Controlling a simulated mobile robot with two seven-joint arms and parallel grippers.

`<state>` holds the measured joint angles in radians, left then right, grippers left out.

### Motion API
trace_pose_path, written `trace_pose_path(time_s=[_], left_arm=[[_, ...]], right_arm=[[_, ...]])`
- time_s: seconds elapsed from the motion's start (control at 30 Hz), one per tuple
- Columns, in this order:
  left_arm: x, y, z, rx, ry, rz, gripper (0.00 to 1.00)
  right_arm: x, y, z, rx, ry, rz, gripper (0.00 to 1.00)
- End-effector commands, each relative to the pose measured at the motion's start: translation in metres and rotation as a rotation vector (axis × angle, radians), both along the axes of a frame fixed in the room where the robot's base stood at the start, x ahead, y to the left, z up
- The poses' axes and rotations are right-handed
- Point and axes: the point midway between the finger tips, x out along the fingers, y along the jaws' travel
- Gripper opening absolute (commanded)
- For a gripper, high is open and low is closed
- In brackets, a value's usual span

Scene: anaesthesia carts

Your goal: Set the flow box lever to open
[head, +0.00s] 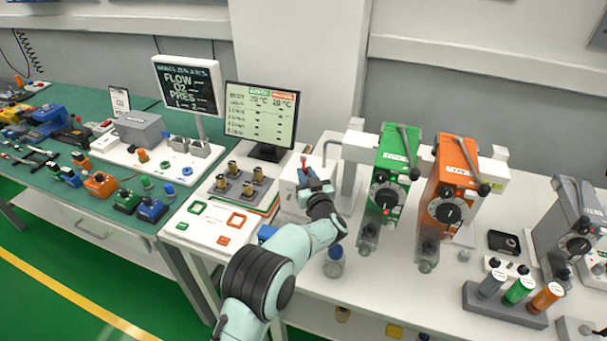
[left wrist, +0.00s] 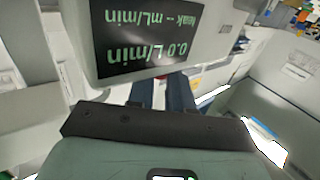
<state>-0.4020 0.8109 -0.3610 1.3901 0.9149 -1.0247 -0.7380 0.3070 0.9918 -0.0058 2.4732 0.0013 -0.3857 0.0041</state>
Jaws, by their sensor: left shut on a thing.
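The flow box (head: 290,190) is a pale box on the white bench, partly hidden behind my left gripper. A red lever (head: 304,164) stands up at its top. My left gripper (head: 308,180) is at the box, shut on the lever, just below its visible red part. In the left wrist view my gripper's blue fingers (left wrist: 162,92) reach past a dark display (left wrist: 140,40) that reads 0.0 L/min upside down. My right gripper is not in view.
A green vaporizer (head: 393,168) and an orange vaporizer (head: 450,190) stand to the right. A blue-capped bottle (head: 334,264) stands close to my forearm. A monitor (head: 262,118) is behind to the left. Brass-topped fittings (head: 238,182) are left of the box.

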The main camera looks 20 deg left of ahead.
Motion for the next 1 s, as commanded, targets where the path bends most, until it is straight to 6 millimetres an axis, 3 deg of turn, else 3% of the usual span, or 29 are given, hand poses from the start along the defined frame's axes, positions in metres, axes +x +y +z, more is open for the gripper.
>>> trace_pose_path(time_s=[0.03,0.1,0.4,0.53,0.67,1.0], left_arm=[[0.000,0.001,0.002,0.002,-0.005,0.002,0.23],[0.000,0.001,0.002,0.002,-0.004,0.002,0.46],[0.000,0.001,0.001,0.001,-0.002,0.002,0.46],[0.000,0.001,0.011,-0.001,-0.004,0.002,0.46],[0.000,0.001,0.035,-0.001,-0.007,0.002,0.46],[0.000,0.001,0.121,-0.002,-0.009,0.001,0.46]], right_arm=[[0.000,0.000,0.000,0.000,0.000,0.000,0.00],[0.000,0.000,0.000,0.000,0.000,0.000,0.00],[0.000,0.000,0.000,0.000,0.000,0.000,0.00],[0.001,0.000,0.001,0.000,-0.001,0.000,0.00],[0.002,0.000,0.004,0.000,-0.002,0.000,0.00],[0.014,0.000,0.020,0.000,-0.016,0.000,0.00]])
